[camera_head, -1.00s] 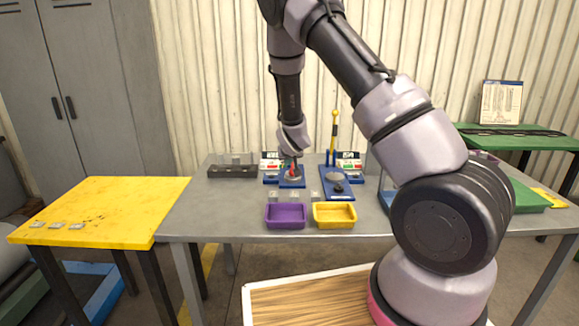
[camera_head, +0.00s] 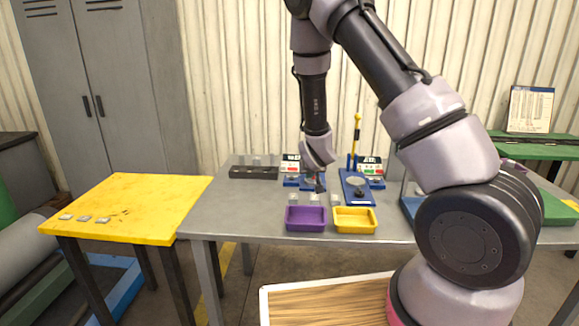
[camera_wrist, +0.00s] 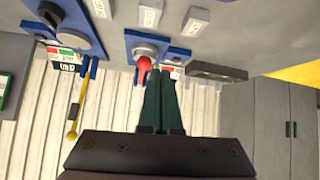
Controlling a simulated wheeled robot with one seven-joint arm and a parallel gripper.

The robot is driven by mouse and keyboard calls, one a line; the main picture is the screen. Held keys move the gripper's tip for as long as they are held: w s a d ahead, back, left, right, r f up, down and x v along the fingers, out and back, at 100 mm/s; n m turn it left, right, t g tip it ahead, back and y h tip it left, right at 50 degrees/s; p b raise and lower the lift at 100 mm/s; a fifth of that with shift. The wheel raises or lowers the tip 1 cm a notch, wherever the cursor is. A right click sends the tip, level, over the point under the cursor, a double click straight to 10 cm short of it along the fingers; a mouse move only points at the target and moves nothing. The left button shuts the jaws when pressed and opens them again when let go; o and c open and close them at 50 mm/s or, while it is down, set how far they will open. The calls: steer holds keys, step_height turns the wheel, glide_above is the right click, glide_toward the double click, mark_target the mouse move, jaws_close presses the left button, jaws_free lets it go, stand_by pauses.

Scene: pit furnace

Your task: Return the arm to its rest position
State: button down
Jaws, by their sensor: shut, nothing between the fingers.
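My gripper (camera_head: 320,187) hangs from my raised arm over the grey table (camera_head: 240,205). It points down, close in front of the left blue-based device (camera_head: 292,181) as seen in the head view. In the wrist view the dark green fingers of my gripper (camera_wrist: 171,80) are together with nothing between them. A red knob-like part (camera_wrist: 144,64) on a blue-based device shows beside the fingertips. I cannot tell whether they touch.
A purple tray (camera_head: 305,220) and a yellow tray (camera_head: 354,221) stand at the table's front edge. A blue stand with an upright yellow lever (camera_head: 357,130) is right of my gripper. A dark block (camera_head: 253,172) lies left. A yellow table (camera_head: 135,205) holds several small plates.

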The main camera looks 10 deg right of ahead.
steer(key=s+d+r+m+g+y, duration=0.15)
steer(key=s+r, duration=0.45)
steer(key=r, duration=0.6)
steer(key=s+d+r+m+g+y, duration=0.1)
steer(key=s+d+r+m, duration=0.15)
steer(key=s+r, duration=0.7)
steer(key=s+d+r, duration=0.2)
steer(key=s+r, duration=1)
steer(key=s, duration=0.4)
steer(key=shift+s+d+r, duration=0.2)
steer(key=shift+s+r, duration=0.2)
steer(key=shift+w+y, duration=0.1)
steer(key=shift+y, duration=0.25)
